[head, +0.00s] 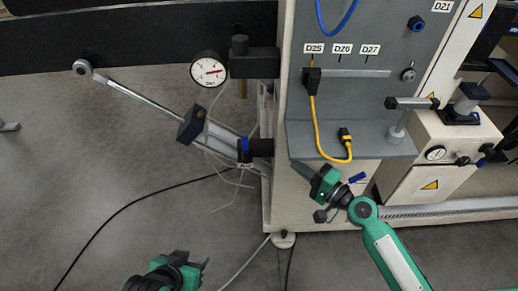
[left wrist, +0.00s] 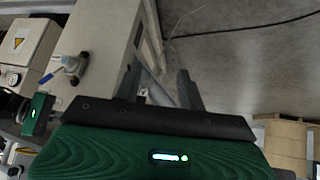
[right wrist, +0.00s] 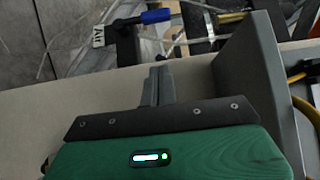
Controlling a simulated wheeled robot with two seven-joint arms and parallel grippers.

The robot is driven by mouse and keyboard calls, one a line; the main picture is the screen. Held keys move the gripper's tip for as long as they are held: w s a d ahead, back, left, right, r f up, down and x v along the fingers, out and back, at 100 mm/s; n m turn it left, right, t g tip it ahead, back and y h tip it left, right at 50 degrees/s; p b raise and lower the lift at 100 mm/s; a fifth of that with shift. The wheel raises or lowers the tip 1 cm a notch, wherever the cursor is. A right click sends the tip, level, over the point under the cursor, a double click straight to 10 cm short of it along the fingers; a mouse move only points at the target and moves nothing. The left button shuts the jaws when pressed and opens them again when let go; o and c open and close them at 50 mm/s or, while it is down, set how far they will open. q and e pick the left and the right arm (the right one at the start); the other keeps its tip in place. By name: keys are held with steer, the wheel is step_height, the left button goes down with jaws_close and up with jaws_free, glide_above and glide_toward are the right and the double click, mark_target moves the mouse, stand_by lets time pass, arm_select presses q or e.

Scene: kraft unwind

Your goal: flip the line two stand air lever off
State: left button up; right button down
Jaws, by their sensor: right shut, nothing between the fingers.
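A blue lever (head: 244,146) sits on a dark fitting at the left side of the grey stand, with a small "Air" tag (head: 245,164) below it. In the right wrist view the blue lever (right wrist: 155,16) lies crosswise at the top, beside the "Air" tag (right wrist: 98,36). No line number is readable on it. My right gripper (head: 301,170) is shut and empty by the stand's front, right of the lever and apart from it. Its closed fingers (right wrist: 158,86) show below the lever. My left gripper (head: 197,264) is open and empty, low over the floor; its fingers (left wrist: 160,85) are spread.
Another blue-handled valve (head: 357,178) is beside my right wrist, also in the left wrist view (left wrist: 48,77). A grey shelf (head: 375,143) with a yellow cable (head: 318,130) juts out above my right gripper. A pressure gauge (head: 208,70) and a diagonal rod (head: 140,97) stand left.

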mark_target(245, 149)
arm_select(q)
steer(key=shift+s+a+r+n+g+y+p, duration=0.1)
steer(key=shift+s+a+r+g+y+p, duration=0.2)
steer(key=shift+s+a+g, duration=0.35)
steer(key=shift+s+a+r+n+g+y+p, duration=0.15)
steer(key=shift+s+a+g+y+p, duration=0.25)
steer(key=shift+a, duration=0.4)
steer(key=shift+s+a+r+n+g+y+p, duration=0.1)
steer(key=shift+s+a+r+g+y+p, duration=0.25)
steer(key=shift+s+a, duration=0.35)
arm_select(e)
steer(key=shift+s+a+x, duration=0.35)
steer(key=shift+x, duration=1.75)
steer(key=shift+s+a+x, duration=0.3)
steer(key=shift+x, duration=1.85)
steer(key=shift+s+a+x, duration=0.35)
steer(key=shift+x, duration=1.75)
arm_select(q)
steer(key=shift+w+p, duration=0.15)
steer(key=shift+p, duration=0.15)
